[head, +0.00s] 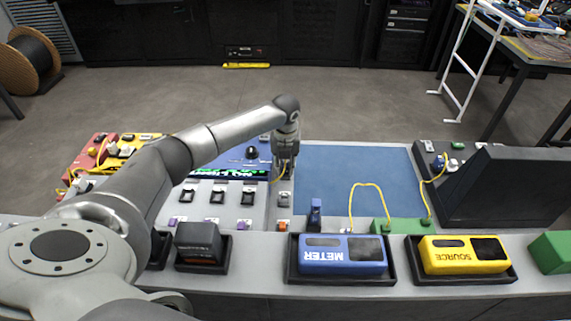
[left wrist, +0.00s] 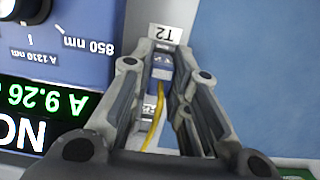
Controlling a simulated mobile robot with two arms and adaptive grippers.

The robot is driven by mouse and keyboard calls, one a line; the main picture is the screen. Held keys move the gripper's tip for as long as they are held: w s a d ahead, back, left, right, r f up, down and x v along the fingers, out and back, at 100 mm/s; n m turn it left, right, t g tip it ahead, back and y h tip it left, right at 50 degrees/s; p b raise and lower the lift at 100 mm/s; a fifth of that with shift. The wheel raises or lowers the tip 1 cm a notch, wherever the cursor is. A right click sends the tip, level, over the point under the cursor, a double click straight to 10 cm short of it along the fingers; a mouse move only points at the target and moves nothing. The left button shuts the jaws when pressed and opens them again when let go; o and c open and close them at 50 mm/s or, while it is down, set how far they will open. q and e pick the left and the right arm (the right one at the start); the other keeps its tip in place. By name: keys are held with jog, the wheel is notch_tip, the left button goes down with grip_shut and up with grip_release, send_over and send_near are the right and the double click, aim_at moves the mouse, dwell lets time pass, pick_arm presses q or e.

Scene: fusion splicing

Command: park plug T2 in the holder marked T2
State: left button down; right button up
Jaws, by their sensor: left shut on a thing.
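My left gripper (head: 286,168) reaches down onto the narrow grey strip between the instrument panel and the blue mat. In the left wrist view its fingers (left wrist: 167,58) are shut on a small blue plug (left wrist: 161,70), with a yellow cable (left wrist: 155,122) running back between the fingers. A white label marked T2 (left wrist: 165,33) lies just beyond the fingertips. The holder itself is mostly hidden by the fingers and plug, so I cannot tell whether the plug is seated. The right gripper is not in view.
The blue mat (head: 350,170) right of the gripper is mostly clear. A blue METER (head: 343,266) and a yellow SOURCE (head: 463,262) sit in black trays in front. Another yellow cable (head: 352,198) arches near the mat's front edge. The panel's lit display (left wrist: 40,115) stands left.

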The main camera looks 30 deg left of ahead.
pick_arm(q)
jog(key=shift+f, duration=0.5)
jog(key=c, duration=1.3)
grip_release()
notch_tip(320, 180, up, 12)
jog(key=s, duration=0.1)
jog(key=shift+d, duration=0.4)
jog(key=shift+s, duration=0.1)
